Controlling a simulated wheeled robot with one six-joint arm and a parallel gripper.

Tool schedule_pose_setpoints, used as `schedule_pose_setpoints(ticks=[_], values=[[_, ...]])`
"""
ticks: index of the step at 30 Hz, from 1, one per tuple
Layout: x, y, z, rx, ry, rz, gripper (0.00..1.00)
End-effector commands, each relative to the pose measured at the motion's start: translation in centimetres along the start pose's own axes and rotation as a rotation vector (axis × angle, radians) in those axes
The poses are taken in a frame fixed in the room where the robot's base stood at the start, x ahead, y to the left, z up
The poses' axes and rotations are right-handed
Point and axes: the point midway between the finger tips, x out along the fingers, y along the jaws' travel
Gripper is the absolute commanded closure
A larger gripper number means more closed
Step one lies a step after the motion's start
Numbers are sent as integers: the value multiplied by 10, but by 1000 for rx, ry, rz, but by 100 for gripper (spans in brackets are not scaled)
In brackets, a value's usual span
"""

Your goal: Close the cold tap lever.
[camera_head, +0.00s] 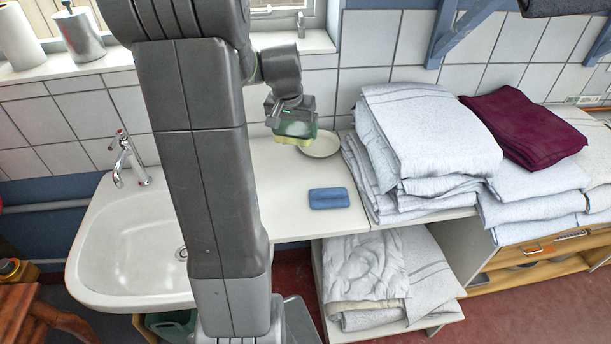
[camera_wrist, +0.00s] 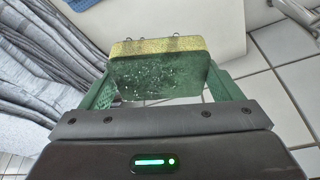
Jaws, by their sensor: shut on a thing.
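The tap (camera_head: 129,157) stands on the back left of the white sink (camera_head: 125,250), with a lever at its top near a small red mark. I cannot tell from here whether the cold lever is open or shut. My gripper (camera_head: 293,127) is to the right of the sink, above the white counter and well apart from the tap. It is shut on a green and yellow sponge (camera_head: 296,138). The sponge also shows between the green fingers in the wrist view (camera_wrist: 158,72), with several drops along its yellow side.
Stacked white linens (camera_head: 425,135) and a maroon cloth (camera_head: 525,125) fill the right. A wooden stool (camera_head: 35,305) stands at lower left.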

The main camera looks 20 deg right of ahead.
Motion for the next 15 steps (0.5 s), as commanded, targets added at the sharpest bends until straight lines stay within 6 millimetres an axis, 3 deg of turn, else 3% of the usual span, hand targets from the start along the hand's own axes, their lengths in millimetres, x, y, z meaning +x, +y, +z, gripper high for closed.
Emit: schedule_pose_setpoints(ticks=[1,7,15], values=[[12,0,4,0,0,0,33],[37,0,11,0,0,0,33],[57,0,18,-1,-2,1,33]])
